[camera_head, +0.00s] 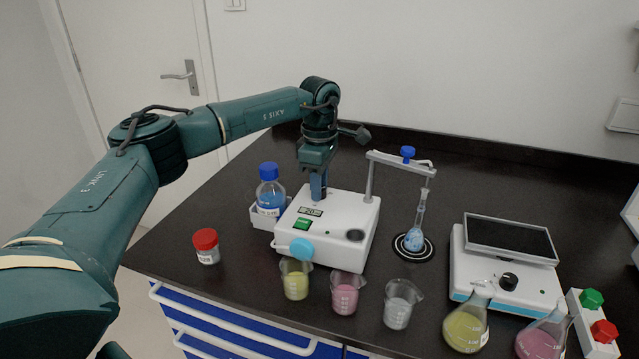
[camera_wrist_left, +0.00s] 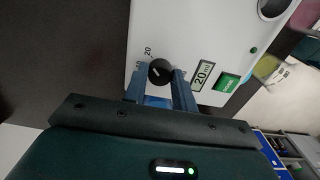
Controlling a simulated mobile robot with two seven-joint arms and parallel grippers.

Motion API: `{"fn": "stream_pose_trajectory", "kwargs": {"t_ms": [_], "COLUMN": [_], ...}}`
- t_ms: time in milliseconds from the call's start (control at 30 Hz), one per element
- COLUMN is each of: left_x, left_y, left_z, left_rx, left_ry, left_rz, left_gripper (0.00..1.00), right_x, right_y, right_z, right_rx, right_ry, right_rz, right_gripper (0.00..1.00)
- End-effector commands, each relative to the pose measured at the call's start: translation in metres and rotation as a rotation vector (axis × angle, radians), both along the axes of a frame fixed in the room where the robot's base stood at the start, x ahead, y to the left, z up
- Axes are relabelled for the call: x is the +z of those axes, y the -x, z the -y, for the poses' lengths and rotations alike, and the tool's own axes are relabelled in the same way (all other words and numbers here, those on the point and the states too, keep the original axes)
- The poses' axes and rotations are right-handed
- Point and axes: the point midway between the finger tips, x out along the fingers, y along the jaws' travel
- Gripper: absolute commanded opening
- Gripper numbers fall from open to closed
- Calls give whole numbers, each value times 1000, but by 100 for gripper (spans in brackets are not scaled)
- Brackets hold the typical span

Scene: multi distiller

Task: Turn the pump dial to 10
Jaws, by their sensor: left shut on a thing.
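The white pump box (camera_head: 357,215) stands on the black bench. Its black round dial (camera_wrist_left: 159,71) shows in the wrist view, with a "20" mark (camera_wrist_left: 148,51) and another, hard-to-read mark beside it. The pump display (camera_wrist_left: 202,75) reads what looks like 20 ml, next to a green button (camera_wrist_left: 227,82). My left gripper (camera_head: 318,186) points down over the back left of the pump. In the wrist view its two blue fingers (camera_wrist_left: 158,82) are shut on the dial, one on each side. In the head view the gripper hides the dial. My right gripper is not in view.
A blue-capped bottle (camera_head: 270,190) stands left of the pump, close to my gripper. A red-lidded jar (camera_head: 206,246) and beakers of yellow (camera_head: 296,282), pink (camera_head: 345,295) and pale liquid (camera_head: 397,307) stand in front.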

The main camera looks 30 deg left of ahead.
Motion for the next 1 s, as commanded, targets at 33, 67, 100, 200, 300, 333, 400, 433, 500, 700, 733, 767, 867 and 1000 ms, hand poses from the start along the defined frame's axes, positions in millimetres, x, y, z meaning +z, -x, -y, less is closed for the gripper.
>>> {"fn": "stream_pose_trajectory", "kwargs": {"t_ms": [33,67,100,200,300,333,400,433,500,700,733,767,867,1000], "left_x": [0,0,0,1,2,2,2,2,3,3,3,3,3,2], "left_y": [0,0,0,0,0,0,0,0,0,0,0,0,0,0], "left_z": [0,0,0,0,0,0,0,0,0,0,0,0,0,0], "left_rx": [0,1,4,19,53,67,106,125,176,345,371,397,479,584], "left_ry": [0,0,0,0,0,0,1,0,2,0,0,0,0,0], "left_rz": [-1,-1,-1,-1,-1,-1,-1,-2,-3,-2,-2,-2,-1,-1], "left_gripper": [4,4,4,4,4,4,4,4,4,4,4,4,4,4], "right_x": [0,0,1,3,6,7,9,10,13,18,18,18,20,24], "right_y": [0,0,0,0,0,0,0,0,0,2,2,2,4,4], "right_z": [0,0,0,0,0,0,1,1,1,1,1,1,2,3], "right_rx": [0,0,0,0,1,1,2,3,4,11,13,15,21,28], "right_ry": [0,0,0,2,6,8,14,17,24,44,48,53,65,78], "right_rz": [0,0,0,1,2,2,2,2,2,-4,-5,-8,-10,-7], "right_gripper": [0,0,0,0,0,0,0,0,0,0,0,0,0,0]}}
